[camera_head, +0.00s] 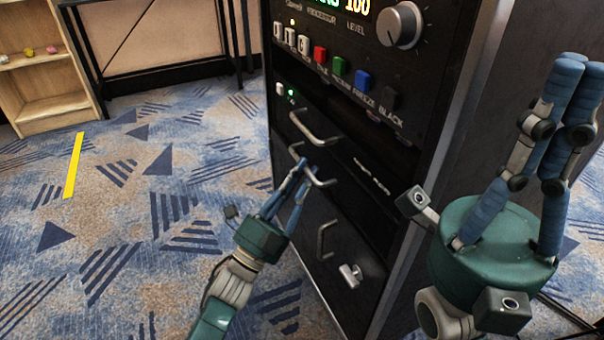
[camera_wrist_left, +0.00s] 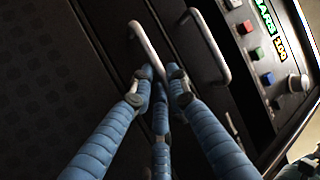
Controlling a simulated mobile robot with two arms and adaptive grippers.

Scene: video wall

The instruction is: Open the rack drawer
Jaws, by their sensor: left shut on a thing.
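The black rack (camera_head: 380,95) stands in the middle of the head view, with silver bar handles on its drawer fronts. My left gripper (camera_head: 300,178) is shut on the middle drawer handle (camera_head: 322,182), the second from the top of three. In the left wrist view its blue fingers (camera_wrist_left: 160,82) close around the lower end of this handle (camera_wrist_left: 147,45). That drawer's front looks about flush with the rack. My right gripper (camera_head: 582,66) is raised at the right, fingers up, away from the handles; its tips look near each other, but their gap is unclear.
The upper handle (camera_head: 315,128) is just above the held one; a lower handle (camera_head: 326,240) and a lock-like metal piece (camera_head: 350,275) are below. Buttons and a knob (camera_head: 400,25) are higher up. A wooden shelf (camera_head: 45,80) stands far left.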

